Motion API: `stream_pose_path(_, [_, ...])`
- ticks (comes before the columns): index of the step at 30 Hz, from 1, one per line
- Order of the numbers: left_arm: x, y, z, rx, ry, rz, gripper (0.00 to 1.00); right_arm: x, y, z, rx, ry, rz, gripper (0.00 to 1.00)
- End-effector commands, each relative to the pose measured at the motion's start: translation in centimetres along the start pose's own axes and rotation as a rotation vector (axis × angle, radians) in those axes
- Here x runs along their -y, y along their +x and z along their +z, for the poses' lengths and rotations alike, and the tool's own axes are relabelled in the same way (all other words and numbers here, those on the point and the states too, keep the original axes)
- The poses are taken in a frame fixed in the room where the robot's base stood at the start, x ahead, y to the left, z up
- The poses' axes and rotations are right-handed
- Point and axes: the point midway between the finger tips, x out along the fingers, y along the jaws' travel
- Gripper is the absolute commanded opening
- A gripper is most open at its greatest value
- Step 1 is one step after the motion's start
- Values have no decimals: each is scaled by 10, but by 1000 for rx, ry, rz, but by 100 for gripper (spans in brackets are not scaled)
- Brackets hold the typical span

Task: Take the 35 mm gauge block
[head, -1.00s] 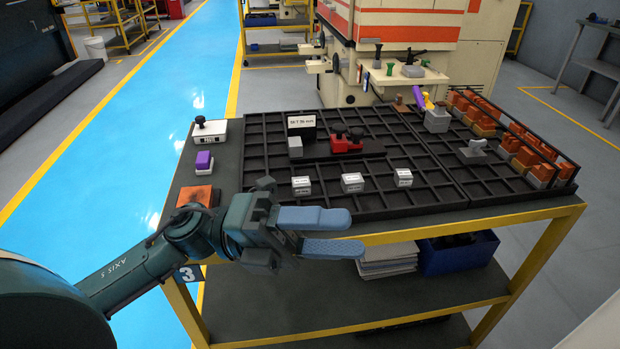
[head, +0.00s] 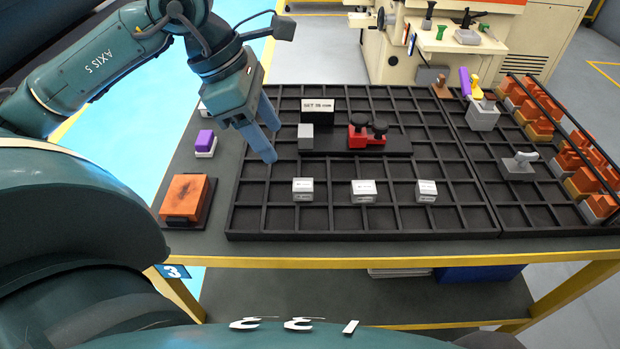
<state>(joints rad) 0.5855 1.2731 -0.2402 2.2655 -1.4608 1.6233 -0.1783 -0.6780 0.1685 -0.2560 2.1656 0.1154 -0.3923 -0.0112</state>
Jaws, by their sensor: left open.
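Three small grey gauge blocks with white labels stand in a row in the black grid tray (head: 330,230): a left block (head: 303,189), a middle block (head: 364,191) and a right block (head: 426,191). Their labels are too small to read, so I cannot tell which is 35 mm. Behind them a dark fixture (head: 395,146) carries a red clamp with black knobs (head: 367,133) and a grey block (head: 305,136). A sign (head: 318,106) reading what looks like "SET 35 mm" stands behind it. My left gripper (head: 267,138) is open and empty, pointing down above the tray's left part, left of the fixture.
An orange-topped block (head: 187,199) and a purple-topped block (head: 205,143) lie on the table left of the tray. Orange electrodes (head: 572,165) fill a rack at the right. A grey holder (head: 483,114) and a grey piece with a handle (head: 519,164) stand in the right tray.

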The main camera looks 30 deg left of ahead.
Motion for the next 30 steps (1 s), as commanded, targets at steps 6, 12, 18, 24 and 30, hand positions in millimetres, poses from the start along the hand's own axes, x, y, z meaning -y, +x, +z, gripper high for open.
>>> stream_pose_path(6, [1, 43, 0, 1, 0, -7, 55, 1, -1, 4, 9, 5, -2, 36])
stream_pose_path(12, [1, 59, 0, 1, 0, -4, 55, 1, -1, 3, 5, 5, -3, 36])
stream_pose_path(18, [0, 83, 0, 2, 0, -9, 55, 2, -3, -2, 2, -1, -1, 36])
stream_pose_path(24, [-1, 108, -1, 3, 0, -6, 55, 1, -3, -4, 1, -7, 0, 36])
stream_pose_path(30, [-1, 111, -1, 2, 1, -2, 55, 1, -3, -3, 2, -8, 0, 36])
